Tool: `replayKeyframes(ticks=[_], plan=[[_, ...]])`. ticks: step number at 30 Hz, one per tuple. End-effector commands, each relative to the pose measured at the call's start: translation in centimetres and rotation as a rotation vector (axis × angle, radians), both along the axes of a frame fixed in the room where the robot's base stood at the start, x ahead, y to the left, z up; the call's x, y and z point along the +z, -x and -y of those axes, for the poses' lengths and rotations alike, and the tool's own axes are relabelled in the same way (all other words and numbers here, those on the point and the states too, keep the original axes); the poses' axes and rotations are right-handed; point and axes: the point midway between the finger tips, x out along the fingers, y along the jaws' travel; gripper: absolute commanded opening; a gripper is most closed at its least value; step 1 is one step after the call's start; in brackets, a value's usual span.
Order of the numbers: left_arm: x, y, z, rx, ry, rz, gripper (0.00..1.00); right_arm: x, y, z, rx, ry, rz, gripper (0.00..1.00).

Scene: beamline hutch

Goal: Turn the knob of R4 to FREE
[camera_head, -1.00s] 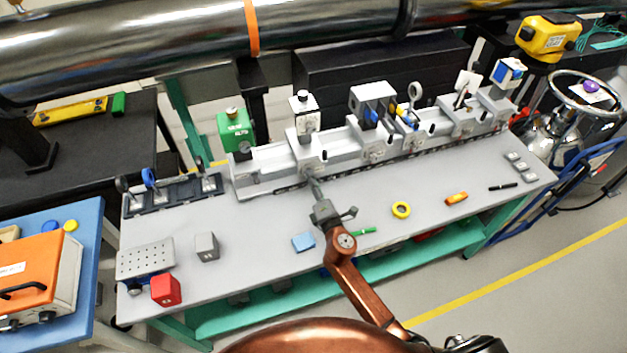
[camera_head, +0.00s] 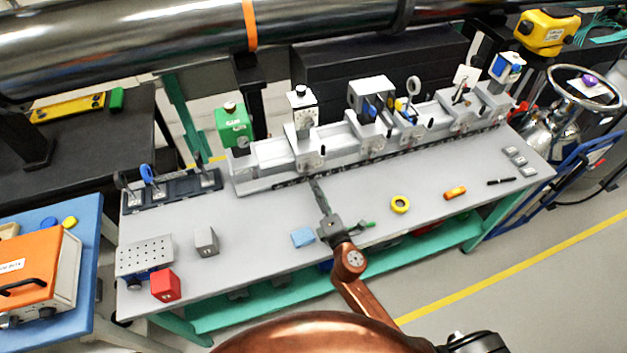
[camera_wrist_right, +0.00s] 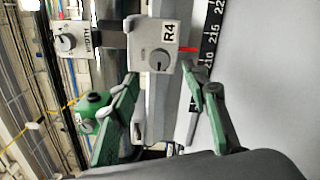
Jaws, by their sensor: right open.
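The R4 carriage (camera_wrist_right: 150,35) is a light-grey block with a black "R4" label in the right wrist view. Its round grey knob (camera_wrist_right: 159,60) has a dark pointer mark; no FREE marking is readable. In the head view R4 appears to be the leftmost carriage (camera_head: 309,160) on the rail. My right gripper (camera_wrist_right: 160,73) is open, its fingertips on either side of the knob in the picture; I cannot tell whether they touch it. In the head view my right gripper (camera_head: 315,181) is in front of that carriage. My left gripper is not in view.
A box labelled WIDTH (camera_wrist_right: 65,42) with its own knob sits above R4. A green box (camera_head: 233,125) stands at the rail's left end. More carriages line the rail to the right. Yellow tape (camera_head: 400,204) and a blue block (camera_head: 303,237) lie on the bench (camera_head: 262,215).

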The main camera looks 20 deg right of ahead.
Motion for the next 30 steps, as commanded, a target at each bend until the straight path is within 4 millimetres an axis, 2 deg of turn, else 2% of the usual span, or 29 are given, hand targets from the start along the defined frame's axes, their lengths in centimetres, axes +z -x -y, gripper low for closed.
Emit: replayKeyframes(ticks=[3, 9, 30], plan=[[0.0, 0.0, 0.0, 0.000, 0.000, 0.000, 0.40, -0.1, 2.3, 0.1, -0.002, -0.003, -0.003, 0.42], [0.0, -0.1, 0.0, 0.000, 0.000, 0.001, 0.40, 0.0, 4.4, 0.2, 0.000, -0.003, -0.001, 0.42], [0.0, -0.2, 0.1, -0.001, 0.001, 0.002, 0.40, 0.0, 4.8, 0.1, 0.000, -0.002, -0.001, 0.42]])
